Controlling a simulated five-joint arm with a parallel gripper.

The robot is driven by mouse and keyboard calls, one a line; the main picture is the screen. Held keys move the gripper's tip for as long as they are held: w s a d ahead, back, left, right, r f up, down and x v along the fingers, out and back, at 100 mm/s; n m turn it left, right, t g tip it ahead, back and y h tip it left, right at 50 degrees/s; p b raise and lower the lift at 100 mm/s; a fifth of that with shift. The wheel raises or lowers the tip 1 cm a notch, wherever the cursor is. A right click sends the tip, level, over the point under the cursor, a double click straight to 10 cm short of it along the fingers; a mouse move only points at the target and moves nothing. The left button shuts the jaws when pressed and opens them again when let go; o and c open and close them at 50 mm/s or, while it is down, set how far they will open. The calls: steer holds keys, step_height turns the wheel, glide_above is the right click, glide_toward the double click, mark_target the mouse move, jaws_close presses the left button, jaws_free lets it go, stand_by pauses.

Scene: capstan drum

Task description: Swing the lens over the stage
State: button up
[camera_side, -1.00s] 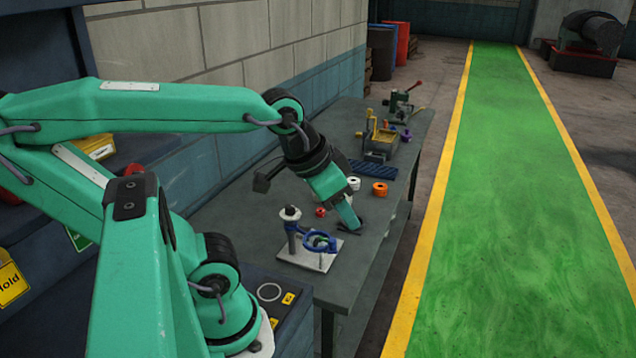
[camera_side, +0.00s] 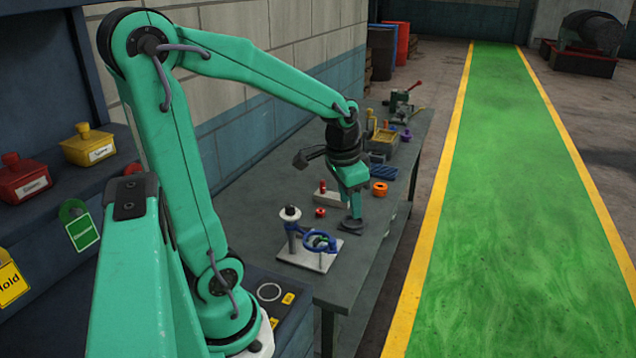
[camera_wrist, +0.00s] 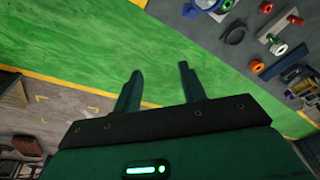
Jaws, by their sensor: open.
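I cannot tell which part is the stage; a small pale upright shows below the ring. In the side view my gripper (camera_side: 352,218) is behind and to the right of this fixture, apart from it. In the wrist view my gripper (camera_wrist: 160,72) is open and empty, its two fingers spread over the green floor. Part of the blue fixture (camera_wrist: 208,4) shows at the top edge there, cut off.
A dark ring (camera_wrist: 235,34) lies on the bench near the fixture. A red piece (camera_side: 320,212), an orange ring (camera_side: 380,188), a blue ribbed block (camera_side: 383,171) and a yellow container (camera_side: 384,136) stand farther back. The bench (camera_side: 262,202) is clear at the left.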

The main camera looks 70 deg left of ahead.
steer(key=g, duration=0.2)
glide_above(332, 239)
steer(key=shift+h, duration=0.4)
step_height(332, 239, down, 9)
steer(key=shift+d+r, duration=0.1)
steer(key=shift+f, duration=3.9)
jaws_close()
